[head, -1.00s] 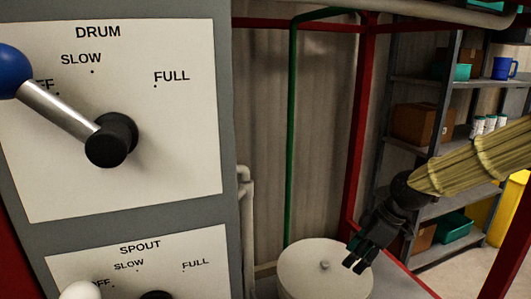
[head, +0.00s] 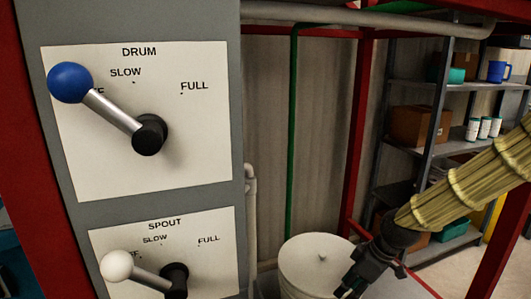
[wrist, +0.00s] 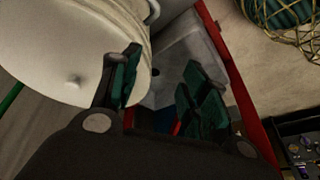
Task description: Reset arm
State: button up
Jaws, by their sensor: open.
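My gripper (head: 350,287) is at the lower right of the head view, at the end of my arm in its straw-coloured sleeve. In the wrist view its two green-padded fingers (wrist: 158,88) stand apart with nothing between them. A white round lidded drum (head: 318,262) with a small knob is just left of my gripper; it fills the upper left of the wrist view (wrist: 60,50). I cannot tell whether a finger touches it.
A grey panel at left carries a DRUM lever with a blue ball (head: 70,82) and a SPOUT lever with a white ball (head: 116,266), both near OFF. Red posts (head: 358,130) stand behind my gripper. Shelves (head: 430,85) with boxes and a blue mug (head: 498,71) stand at right.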

jog(key=s+a+f+m+g+h+p, duration=0.1)
jog(key=s+f+m+p, duration=0.15)
jog(key=s+f, duration=0.5)
jog(key=s+a+f+m+p, duration=0.15)
jog(key=s+f+m, duration=0.3)
jog(key=f, duration=0.55)
jog(key=s+d+f+m+h+p, duration=0.1)
jog(key=s+f, duration=0.3)
jog(key=s, duration=0.6)
jog(key=s+d+f+m+h+p, duration=0.1)
jog(key=s+d+f+m+p, duration=0.1)
jog(key=s, duration=0.8)
notch_tip(320, 180, down, 2)
jog(key=shift+m+g+h+p, duration=0.3)
jog(key=shift+m+h+p, duration=0.1)
jog(key=shift+m+p, duration=0.2)
